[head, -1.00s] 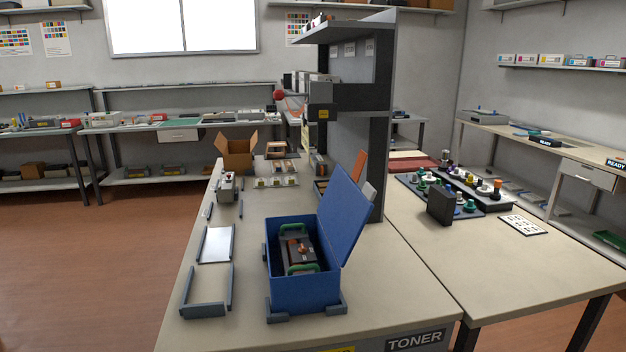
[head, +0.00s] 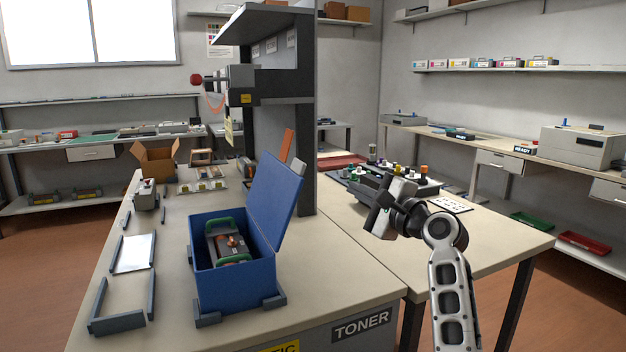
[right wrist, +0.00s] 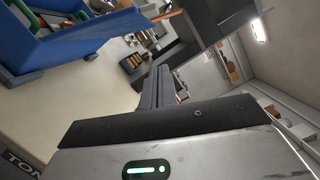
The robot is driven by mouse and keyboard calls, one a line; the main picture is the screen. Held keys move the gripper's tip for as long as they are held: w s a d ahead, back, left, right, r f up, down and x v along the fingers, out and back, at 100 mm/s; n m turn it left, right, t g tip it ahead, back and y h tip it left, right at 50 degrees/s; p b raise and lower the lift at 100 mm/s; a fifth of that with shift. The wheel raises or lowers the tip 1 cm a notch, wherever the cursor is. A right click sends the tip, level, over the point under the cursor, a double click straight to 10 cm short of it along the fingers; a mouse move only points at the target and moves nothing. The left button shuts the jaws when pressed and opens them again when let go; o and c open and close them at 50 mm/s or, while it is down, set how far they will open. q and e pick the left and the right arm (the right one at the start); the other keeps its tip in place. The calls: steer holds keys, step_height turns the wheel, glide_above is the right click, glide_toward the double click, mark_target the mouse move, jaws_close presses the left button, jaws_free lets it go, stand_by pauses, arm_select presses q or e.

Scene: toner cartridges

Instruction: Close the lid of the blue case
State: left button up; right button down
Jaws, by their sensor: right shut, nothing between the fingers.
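The blue case (head: 234,283) stands on the front part of the left table. Its lid (head: 272,200) is open, raised at the right side and leaning outward to the right. A dark cartridge with green handles and orange parts (head: 228,243) lies inside. My right gripper (head: 376,216) is to the right of the lid, above the right table, apart from the case. It is shut and empty. In the right wrist view the shut fingers (right wrist: 157,88) point toward the background, with the blue case (right wrist: 75,42) at upper left. My left gripper is not in view.
Corner blocks (head: 208,318) sit at the case's base. A grey frame (head: 122,322) and a pale plate (head: 134,253) lie to its left. A dark shelf post (head: 301,165) rises behind the lid. A cardboard box (head: 156,160) stands farther back.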

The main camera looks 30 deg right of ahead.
steer(key=w+a+r+p, duration=0.2)
steer(key=w+a, duration=0.3)
steer(key=w, duration=0.4)
steer(key=shift+w+a+r, duration=0.2)
steer(key=shift+w, duration=0.2)
